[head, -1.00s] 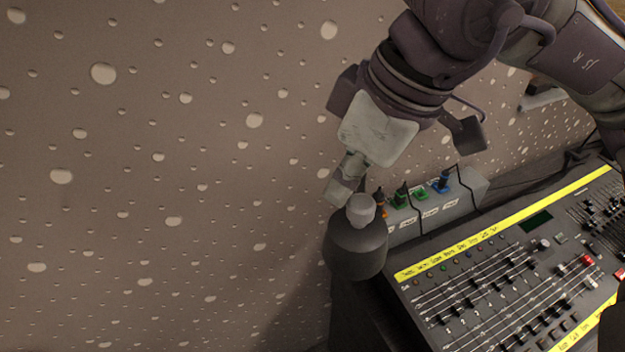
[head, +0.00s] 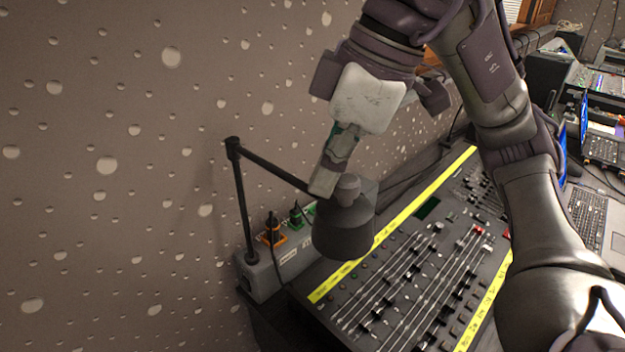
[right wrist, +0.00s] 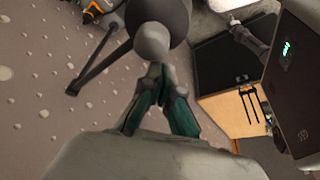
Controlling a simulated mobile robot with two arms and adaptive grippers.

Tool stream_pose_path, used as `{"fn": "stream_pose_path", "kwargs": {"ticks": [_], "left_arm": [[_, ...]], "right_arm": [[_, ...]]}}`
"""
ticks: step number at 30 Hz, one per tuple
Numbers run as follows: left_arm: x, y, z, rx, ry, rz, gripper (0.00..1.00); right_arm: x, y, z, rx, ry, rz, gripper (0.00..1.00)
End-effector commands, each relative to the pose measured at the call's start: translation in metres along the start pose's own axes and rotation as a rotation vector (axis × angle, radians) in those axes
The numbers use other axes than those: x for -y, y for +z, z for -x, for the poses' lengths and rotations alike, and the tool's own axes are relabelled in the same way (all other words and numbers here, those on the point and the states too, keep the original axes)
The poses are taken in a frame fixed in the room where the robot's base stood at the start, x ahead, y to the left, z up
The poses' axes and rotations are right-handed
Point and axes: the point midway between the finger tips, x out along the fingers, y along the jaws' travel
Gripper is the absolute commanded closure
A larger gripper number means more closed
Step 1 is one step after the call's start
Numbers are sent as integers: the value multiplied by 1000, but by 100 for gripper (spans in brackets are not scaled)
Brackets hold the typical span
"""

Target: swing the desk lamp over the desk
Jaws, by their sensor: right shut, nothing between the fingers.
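The desk lamp has a dark grey conical head (head: 345,228) with a rounded knob on top, and a thin black jointed arm (head: 270,165) rising from the grey socket strip by the wall. The lamp head now hangs over the near left edge of the fader desk (head: 400,270). My right gripper (head: 322,190) is shut and empty, its tips right beside the knob in the head view. In the right wrist view its fingertips (right wrist: 158,72) are together close to the lamp's knob (right wrist: 152,42); I cannot tell whether they touch. My left gripper is not in view.
A grey socket strip (head: 265,275) with orange and green plugs (head: 272,232) stands along the wall behind the desk. A laptop (head: 588,215) and more consoles (head: 600,80) stand at the right. The speckled wall (head: 110,200) fills the left.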

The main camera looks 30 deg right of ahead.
Motion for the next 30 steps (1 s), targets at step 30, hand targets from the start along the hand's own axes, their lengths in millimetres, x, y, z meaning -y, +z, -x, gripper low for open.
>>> {"fn": "stream_pose_path", "kwargs": {"ticks": [30], "left_arm": [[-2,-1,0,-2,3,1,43]], "right_arm": [[-1,1,66,-5,4,-3,100]]}}
